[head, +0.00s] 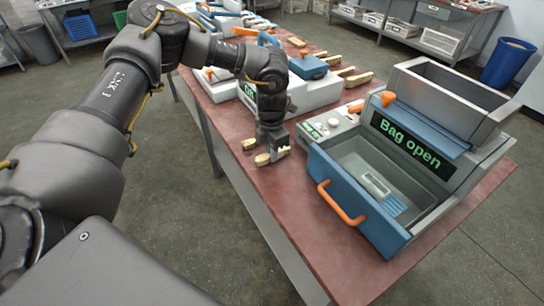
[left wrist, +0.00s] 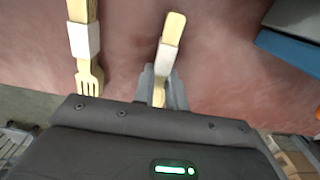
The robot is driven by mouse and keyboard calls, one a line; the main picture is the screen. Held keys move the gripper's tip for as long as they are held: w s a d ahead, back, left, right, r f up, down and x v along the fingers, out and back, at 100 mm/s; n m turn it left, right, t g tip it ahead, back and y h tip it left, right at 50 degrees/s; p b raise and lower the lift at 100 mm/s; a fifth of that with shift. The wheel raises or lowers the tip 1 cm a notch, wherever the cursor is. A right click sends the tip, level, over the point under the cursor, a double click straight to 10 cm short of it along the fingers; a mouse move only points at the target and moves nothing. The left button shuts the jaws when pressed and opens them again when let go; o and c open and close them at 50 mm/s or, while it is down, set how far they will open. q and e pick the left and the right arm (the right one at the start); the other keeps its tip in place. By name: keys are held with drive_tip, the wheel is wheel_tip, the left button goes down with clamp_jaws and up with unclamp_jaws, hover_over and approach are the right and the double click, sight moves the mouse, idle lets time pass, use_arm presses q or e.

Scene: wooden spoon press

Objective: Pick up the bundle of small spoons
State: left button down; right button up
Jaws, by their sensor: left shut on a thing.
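My left gripper (head: 273,150) is low over the near left part of the red-brown table. It is shut on a pale wooden bundle (head: 263,159) with a white band, which also shows in the left wrist view (left wrist: 172,29). One flat rounded end of the bundle sticks out; its other end is hidden between the fingers, so I cannot tell its shape there. Whether the bundle touches the table is unclear. A second banded bundle (left wrist: 82,42), with fork tines, lies apart to the left in the left wrist view; it also shows in the head view (head: 248,144). My right gripper is not in view.
A machine with an open blue drawer (head: 309,178), an orange handle (head: 341,203) and a "Bag open" display (head: 411,145) stands to the right. A white machine (head: 318,95) stands behind my gripper. More wooden bundles (head: 358,79) lie farther back. The table's left edge is close.

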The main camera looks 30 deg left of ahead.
use_arm(q)
drive_tip(key=shift+r, duration=0.1)
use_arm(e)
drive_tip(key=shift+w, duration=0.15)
use_arm(q)
drive_tip(key=shift+r, duration=0.65)
drive_tip(key=s+r+b, duration=0.2)
drive_tip(key=s+r, duration=0.9)
drive_tip(key=s, duration=0.3)
drive_tip(key=shift+a+r, duration=0.2)
drive_tip(key=shift+a, duration=0.25)
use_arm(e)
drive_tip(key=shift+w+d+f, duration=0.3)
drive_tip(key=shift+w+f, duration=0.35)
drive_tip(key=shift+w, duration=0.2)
